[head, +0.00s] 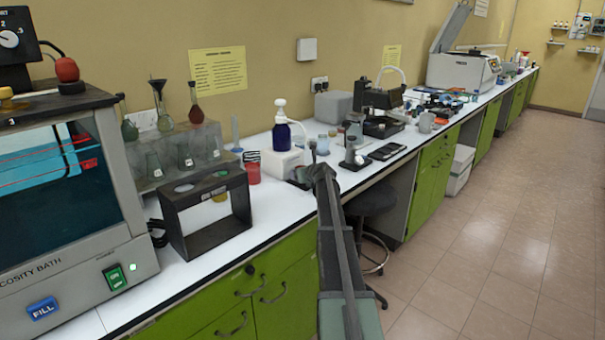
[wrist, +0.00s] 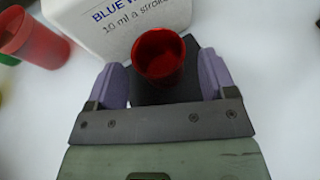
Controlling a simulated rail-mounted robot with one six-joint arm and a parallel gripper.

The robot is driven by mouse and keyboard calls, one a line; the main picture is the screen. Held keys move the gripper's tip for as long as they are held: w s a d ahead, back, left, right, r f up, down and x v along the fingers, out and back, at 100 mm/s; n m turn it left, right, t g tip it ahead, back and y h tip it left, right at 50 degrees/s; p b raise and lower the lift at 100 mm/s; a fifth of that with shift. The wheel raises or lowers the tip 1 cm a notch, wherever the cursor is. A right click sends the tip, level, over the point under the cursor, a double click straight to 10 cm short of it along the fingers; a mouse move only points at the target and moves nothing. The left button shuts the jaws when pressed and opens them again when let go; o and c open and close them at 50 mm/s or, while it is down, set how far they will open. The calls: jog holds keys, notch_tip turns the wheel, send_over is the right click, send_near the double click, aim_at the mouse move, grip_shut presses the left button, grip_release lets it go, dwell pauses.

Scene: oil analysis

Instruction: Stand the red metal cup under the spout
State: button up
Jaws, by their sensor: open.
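A small red metal cup (wrist: 160,55) stands on a dark pad (wrist: 140,92) in front of a white block (wrist: 115,22) lettered "BLUE" and "10 ml a stroke". My gripper (wrist: 165,80) is open, with its purple fingers to the left and right of the cup's near side; whether they touch it I cannot tell. In the head view my gripper (head: 313,160) is beside the white block (head: 283,162), which carries a dark blue bottle with a white pump (head: 281,112). The cup is hidden there, and the spout is too small to make out clearly.
Another red cup (head: 252,173) stands left of the block, also in the wrist view (wrist: 30,38). A black frame stand (head: 205,212) is further left. A microscope-like device (head: 382,108) and a black flat item (head: 387,151) lie to the right.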

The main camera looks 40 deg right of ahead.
jog(key=p+v, duration=0.3)
jog(key=v, duration=0.6)
jog(key=shift+s+a+r, duration=0.1)
jog(key=shift+s+r, duration=0.15)
jog(key=shift+s, duration=0.2)
